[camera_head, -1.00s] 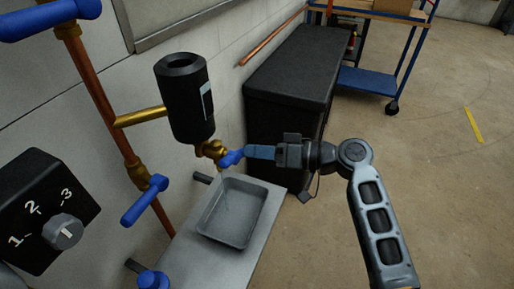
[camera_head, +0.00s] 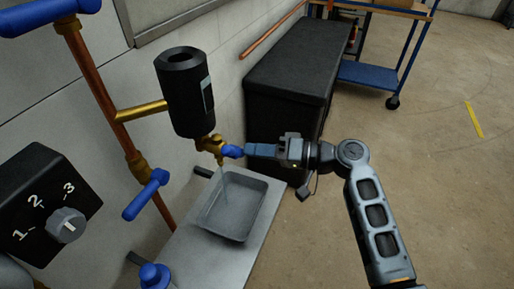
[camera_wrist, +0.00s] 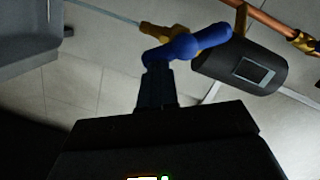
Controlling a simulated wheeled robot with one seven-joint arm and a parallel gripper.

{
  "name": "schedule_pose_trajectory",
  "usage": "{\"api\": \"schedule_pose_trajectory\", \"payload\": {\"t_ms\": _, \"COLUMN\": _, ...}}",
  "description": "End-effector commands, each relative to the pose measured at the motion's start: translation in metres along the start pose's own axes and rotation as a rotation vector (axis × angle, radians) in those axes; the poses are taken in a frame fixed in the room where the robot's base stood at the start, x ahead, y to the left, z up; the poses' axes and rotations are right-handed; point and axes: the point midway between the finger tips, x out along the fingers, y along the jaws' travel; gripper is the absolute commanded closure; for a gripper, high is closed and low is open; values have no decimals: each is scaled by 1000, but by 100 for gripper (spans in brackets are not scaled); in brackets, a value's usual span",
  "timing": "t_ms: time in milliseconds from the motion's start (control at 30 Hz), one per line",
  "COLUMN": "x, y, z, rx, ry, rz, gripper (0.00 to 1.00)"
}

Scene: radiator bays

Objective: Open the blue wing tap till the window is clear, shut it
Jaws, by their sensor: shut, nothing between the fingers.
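The blue wing tap (camera_head: 232,151) sits on a brass fitting under a black cylinder (camera_head: 184,100). A thin stream (camera_head: 225,184) runs from the fitting into a grey tray (camera_head: 266,190). My gripper (camera_head: 248,150) is shut with nothing between its fingers, its tips against or very close to the tap's wing. In the wrist view the fingertips (camera_wrist: 154,72) meet the blue wing (camera_wrist: 185,48); contact is hard to confirm.
A blue lever handle (camera_head: 146,194) on the copper pipe and a black box with a numbered dial (camera_head: 66,226) are at left. The tray stands on a grey shelf (camera_head: 190,262). A black cabinet (camera_head: 290,75) is behind my gripper. Open floor lies to the right.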

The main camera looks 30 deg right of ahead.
Motion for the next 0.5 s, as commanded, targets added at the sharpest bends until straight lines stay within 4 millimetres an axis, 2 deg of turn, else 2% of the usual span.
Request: {"api": "schedule_pose_trajectory", "payload": {"t_ms": 500, "x": 1, "y": 2, "z": 4, "rx": 83, "ry": -1, "rz": -17, "gripper": 100}}
